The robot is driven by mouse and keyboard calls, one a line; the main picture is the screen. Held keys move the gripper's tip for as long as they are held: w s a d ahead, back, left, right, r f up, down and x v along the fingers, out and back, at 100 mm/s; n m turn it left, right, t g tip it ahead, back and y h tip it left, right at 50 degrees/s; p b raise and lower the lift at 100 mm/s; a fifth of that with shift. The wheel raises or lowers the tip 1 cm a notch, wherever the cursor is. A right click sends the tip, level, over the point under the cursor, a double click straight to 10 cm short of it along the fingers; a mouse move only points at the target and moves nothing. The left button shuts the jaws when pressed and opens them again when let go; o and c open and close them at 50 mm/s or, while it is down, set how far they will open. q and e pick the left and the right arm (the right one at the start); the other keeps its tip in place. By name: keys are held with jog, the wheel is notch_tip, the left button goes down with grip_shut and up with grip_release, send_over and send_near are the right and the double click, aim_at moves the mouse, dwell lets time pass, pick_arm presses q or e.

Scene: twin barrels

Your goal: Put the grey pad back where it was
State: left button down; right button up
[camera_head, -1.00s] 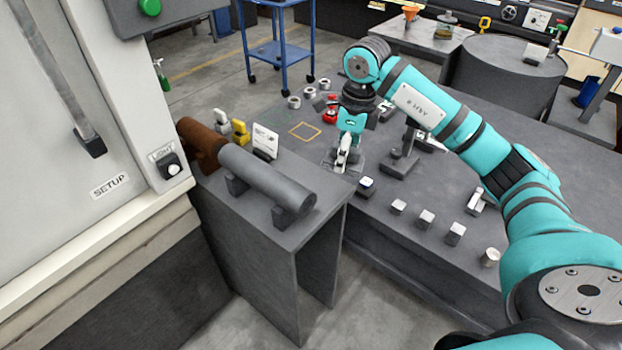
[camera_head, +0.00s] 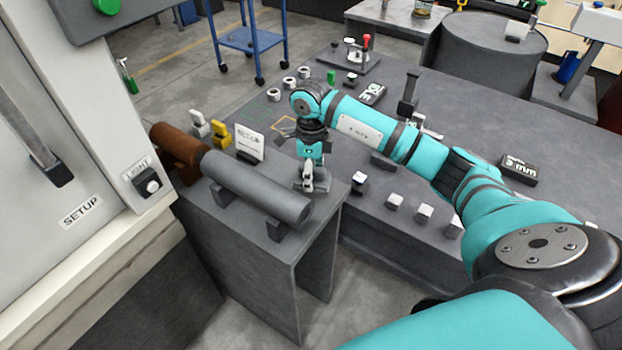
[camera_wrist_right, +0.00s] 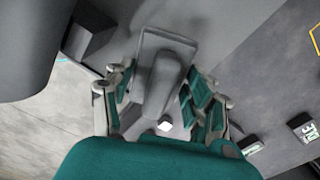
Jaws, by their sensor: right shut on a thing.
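My right gripper (camera_head: 308,184) is above the edge of the small grey stand (camera_head: 235,225), just right of the grey barrel. In the right wrist view my gripper (camera_wrist_right: 160,115) is shut on a grey piece with a flat plate and a rounded handle, which looks like the grey pad (camera_wrist_right: 165,50). An orange outline (camera_head: 284,124) and a green outline (camera_head: 252,110) are marked on the bench behind. My left gripper is not in view.
The grey barrel (camera_head: 255,185) and brown barrel (camera_head: 175,145) lie end to end on the stand's supports. A white sign (camera_head: 249,143) and a yellow piece (camera_head: 221,134) stand behind them. Several small blocks line the bench's front edge. A dark box (camera_head: 518,170) lies at right.

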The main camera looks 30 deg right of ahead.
notch_tip(320, 180, down, 3)
jog(key=shift+r, duration=0.2)
jog(key=shift+f, duration=0.25)
jog(key=o, duration=1)
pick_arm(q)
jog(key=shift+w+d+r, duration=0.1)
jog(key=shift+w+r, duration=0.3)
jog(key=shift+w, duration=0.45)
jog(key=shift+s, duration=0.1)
pick_arm(e)
jog(key=shift+r, duration=0.2)
notch_tip(320, 180, up, 10)
jog(key=shift+r+b, duration=0.1)
jog(key=shift+b, duration=1)
jog(key=shift+r, duration=0.75)
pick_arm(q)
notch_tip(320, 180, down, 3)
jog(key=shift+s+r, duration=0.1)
